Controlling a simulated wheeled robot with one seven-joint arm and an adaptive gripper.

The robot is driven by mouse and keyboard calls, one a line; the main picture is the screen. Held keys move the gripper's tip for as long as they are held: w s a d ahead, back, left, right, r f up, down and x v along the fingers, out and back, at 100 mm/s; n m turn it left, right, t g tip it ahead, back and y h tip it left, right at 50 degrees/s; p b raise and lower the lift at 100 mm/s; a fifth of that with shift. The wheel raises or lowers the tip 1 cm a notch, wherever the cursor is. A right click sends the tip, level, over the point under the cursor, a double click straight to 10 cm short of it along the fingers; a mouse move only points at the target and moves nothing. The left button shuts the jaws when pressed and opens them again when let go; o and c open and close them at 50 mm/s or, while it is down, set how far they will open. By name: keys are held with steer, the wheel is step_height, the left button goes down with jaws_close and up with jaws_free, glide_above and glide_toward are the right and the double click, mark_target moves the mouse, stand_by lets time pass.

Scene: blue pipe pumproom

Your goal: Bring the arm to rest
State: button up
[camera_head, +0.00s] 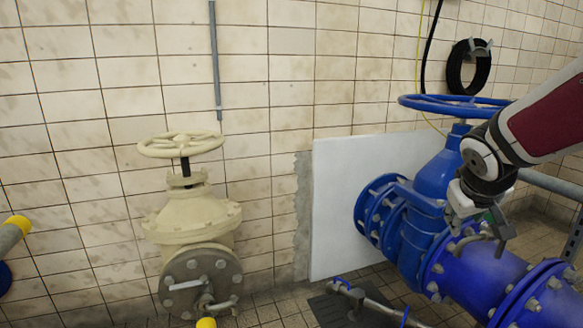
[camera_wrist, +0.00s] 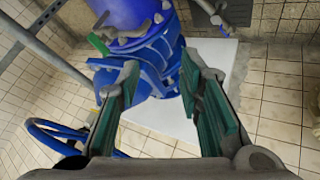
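My gripper (camera_head: 503,228) hangs at the end of my arm, in front of the blue pipe and valve at the right in the head view. In the wrist view my gripper (camera_wrist: 160,95) has its two green-padded fingers spread apart with nothing between them. The blue pipe (camera_wrist: 135,15) and its bolted flanges show beyond the fingertips. I cannot tell from these frames whether the gripper touches the pipe.
A blue valve (camera_head: 437,170) with a blue handwheel (camera_head: 455,106) stands beside my arm. A cream valve (camera_head: 190,215) stands left. A white panel (camera_head: 335,200) leans at the tiled wall. A black hose coil (camera_head: 468,68) hangs above. A thin pipe (camera_head: 370,302) runs low in front.

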steer(key=s+a+r+g+y, duration=0.1)
steer(key=s+a+y, duration=0.1)
steer(key=s+a, duration=0.8)
steer(key=s+a+r+y, duration=0.15)
steer(key=s+a, duration=0.45)
steer(key=s, duration=0.8)
steer(key=s+f+g, duration=0.5)
steer(key=s, duration=0.6)
step_height(320, 180, up, 30)
steer(key=d+t+p, duration=0.1)
steer(key=t+p, duration=0.2)
steer(key=p, duration=2.5)
steer(key=shift+s+m+y+p, duration=0.15)
steer(key=shift+m+y+p, duration=0.15)
steer(key=shift+y, duration=0.15)
